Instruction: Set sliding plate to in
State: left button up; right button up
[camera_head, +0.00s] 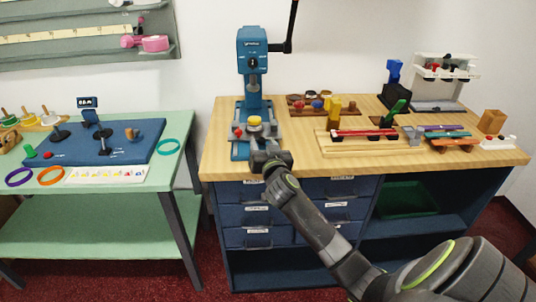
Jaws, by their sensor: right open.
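A blue press (252,75) with a black side lever stands at the left end of the wooden workbench. At its base is a blue plate (239,150), which looks like the sliding plate; a yellow round piece and a red knob (238,132) sit above it. How far in or out the plate is, I cannot tell. My right gripper (258,148) is open at the front of the press base, close to the plate and partly hiding it. Whether it touches is not clear. My left gripper is not in view.
The wooden bench (225,115) carries a red-topped wooden fixture (362,133), several tools and a white rack (440,80) to the right. Blue drawers (240,215) are below. A green table (110,185) with a blue panel (130,140) stands left, across a narrow gap.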

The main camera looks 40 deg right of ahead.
jog(key=b+v, duration=0.1)
jog(key=v, duration=1.6)
jog(key=shift+s, duration=0.15)
jog(key=shift+a, duration=0.1)
jog(key=shift+c, duration=0.2)
